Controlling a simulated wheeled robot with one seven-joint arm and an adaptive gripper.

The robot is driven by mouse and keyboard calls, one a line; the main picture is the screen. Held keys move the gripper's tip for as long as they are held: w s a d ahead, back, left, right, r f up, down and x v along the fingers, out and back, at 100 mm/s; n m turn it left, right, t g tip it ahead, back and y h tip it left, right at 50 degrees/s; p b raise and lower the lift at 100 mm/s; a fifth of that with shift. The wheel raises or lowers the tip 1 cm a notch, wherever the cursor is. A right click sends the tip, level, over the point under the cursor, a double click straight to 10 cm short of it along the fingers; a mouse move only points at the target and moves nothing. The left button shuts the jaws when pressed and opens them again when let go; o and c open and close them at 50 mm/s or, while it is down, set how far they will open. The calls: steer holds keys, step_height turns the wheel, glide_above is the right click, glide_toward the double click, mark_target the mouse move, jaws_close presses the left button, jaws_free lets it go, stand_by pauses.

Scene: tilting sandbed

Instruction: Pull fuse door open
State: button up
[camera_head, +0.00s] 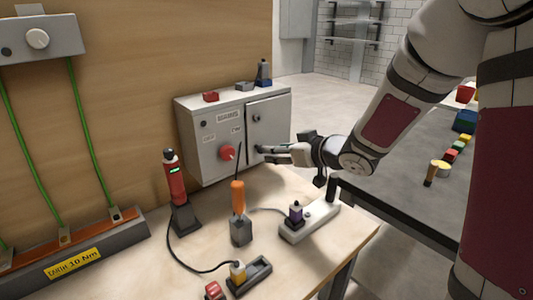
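The fuse box is a grey-white metal cabinet (210,150) standing at the back of the wooden bench. Its right part is the door (270,120), which has a small dark round knob or lock near its upper left. The door looks closed or nearly flush. My gripper (262,150) reaches in from the right, with its fingertips at the lower left of the door, beside a small dark handle-like part. The fingers look close to the door face. Whether they touch or grip anything is too small to tell.
A red knob (227,153) sits left of the door. A red tool on a stand (177,190), an orange screwdriver (238,198) and a white power strip (310,220) stand in front of the cabinet. Small items lie on its top. A grey table (410,185) is at the right.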

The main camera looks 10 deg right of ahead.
steer(key=shift+b+x, duration=0.35)
steer(key=shift+x, duration=2.4)
steer(key=shift+c, duration=0.6)
jaws_close()
